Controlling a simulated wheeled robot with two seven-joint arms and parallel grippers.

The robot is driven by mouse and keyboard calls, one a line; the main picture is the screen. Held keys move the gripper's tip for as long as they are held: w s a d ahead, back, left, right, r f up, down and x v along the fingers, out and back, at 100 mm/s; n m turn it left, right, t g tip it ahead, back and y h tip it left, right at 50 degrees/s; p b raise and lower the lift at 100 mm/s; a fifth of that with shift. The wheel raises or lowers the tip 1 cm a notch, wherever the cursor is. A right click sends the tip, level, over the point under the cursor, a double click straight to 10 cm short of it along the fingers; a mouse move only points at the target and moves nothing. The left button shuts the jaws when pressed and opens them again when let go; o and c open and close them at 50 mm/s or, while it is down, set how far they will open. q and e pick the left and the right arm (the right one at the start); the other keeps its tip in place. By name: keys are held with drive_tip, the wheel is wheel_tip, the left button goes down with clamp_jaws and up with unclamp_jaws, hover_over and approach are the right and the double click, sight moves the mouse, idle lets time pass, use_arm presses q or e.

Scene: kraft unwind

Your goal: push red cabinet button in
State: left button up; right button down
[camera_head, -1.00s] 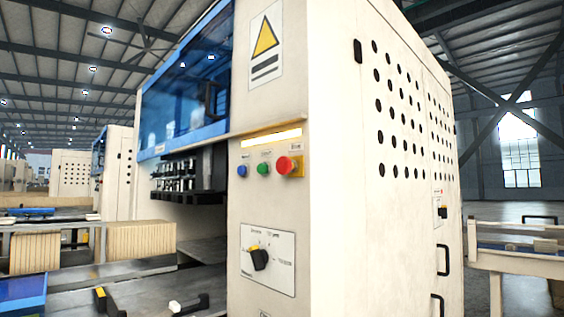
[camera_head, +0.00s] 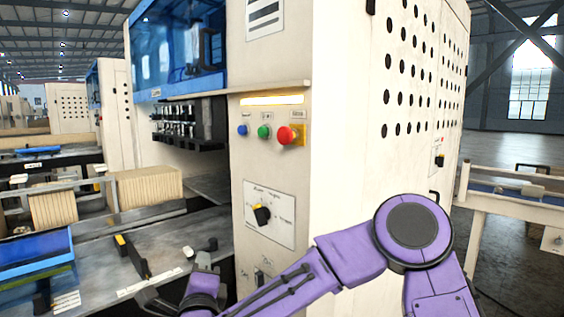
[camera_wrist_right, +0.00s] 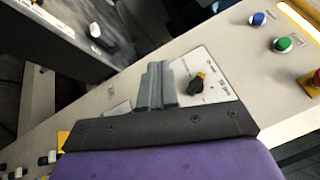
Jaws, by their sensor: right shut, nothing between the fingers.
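The red button (camera_head: 291,135) sits on a yellow base on the front of the cream cabinet (camera_head: 340,150), right of a green button (camera_head: 264,131) and a blue button (camera_head: 242,130). In the right wrist view the red button (camera_wrist_right: 316,82) is partly cut off at the right edge. My left gripper is not in view.
A black-and-yellow rotary dial (camera_head: 262,215) is on a white plate below the buttons. A light strip (camera_head: 272,100) is above them. A white-framed stand (camera_head: 500,205) is at the right.

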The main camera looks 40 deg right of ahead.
sight(289, 135)
drive_tip(key=s+d+r+m+h+p, duration=0.2)
drive_tip(key=r+m, duration=0.4)
drive_tip(key=r, duration=0.6)
drive_tip(key=s+d+r+m+g+h+p, duration=0.1)
drive_tip(key=r+m, duration=0.5)
drive_tip(key=r, duration=0.7)
drive_tip(key=s+d+h, duration=0.1)
drive_tip(key=s+h, duration=0.1)
drive_tip(key=s, duration=0.1)
drive_tip(key=shift+s+d+r+h+p, duration=0.2)
drive_tip(key=shift+s+h+p, duration=0.1)
drive_tip(key=shift+h+p, duration=0.1)
drive_tip(key=d, duration=0.8)
drive_tip(key=shift+w+d+p, duration=0.35)
drive_tip(key=shift+d+p, duration=0.05)
drive_tip(key=shift+p, duration=0.05)
